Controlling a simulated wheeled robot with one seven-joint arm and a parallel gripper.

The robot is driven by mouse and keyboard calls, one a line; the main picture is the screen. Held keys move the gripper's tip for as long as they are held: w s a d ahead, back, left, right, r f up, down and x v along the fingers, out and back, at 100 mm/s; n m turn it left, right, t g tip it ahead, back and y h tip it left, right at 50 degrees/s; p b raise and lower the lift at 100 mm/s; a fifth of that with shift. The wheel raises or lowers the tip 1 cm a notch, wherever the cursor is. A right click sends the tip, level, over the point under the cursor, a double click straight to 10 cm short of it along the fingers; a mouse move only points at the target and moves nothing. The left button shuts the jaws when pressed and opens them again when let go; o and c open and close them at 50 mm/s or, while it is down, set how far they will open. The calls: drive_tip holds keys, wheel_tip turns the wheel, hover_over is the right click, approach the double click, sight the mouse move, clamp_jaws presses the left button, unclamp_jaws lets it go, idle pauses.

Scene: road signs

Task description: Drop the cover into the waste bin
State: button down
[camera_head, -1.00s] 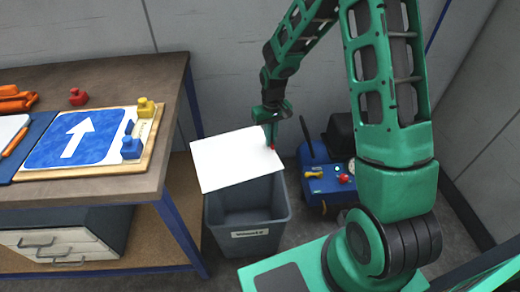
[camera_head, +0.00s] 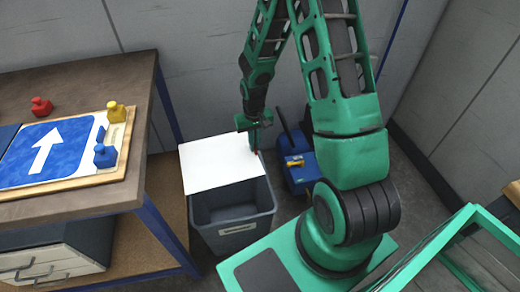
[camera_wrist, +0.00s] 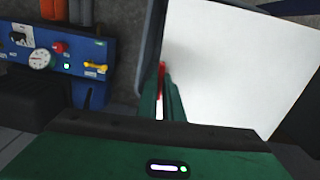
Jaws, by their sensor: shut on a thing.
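The cover is a flat white sheet (camera_head: 220,163); it also fills much of the right half of the wrist view (camera_wrist: 235,70). My gripper (camera_head: 254,148) is shut on the cover's right edge, and the green fingers show in the wrist view (camera_wrist: 160,100). The waste bin (camera_head: 238,222) is a dark grey open container with a label on its front, standing on the floor. The cover is above the bin and hides the back part of its opening. The front part of the opening shows empty. I cannot tell whether the cover touches the rim.
A workbench (camera_head: 60,205) stands left of the bin, bearing a blue arrow sign (camera_head: 45,155) and red, yellow and blue knobbed blocks. A blue machine with gauges (camera_wrist: 60,55) stands right of the bin, close by my arm. A grey wall is behind.

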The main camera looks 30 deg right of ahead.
wheel_tip(320, 180, down, 15)
drive_tip(key=s+d+m, duration=0.1)
drive_tip(key=s, duration=0.1)
drive_tip(key=shift+d, duration=0.35)
idle(0.5)
drive_tip(key=shift+s, duration=0.1)
drive_tip(key=c, duration=1)
unclamp_jaws()
drive_tip(key=shift+r, duration=0.15)
drive_tip(key=shift+r, duration=4.9)
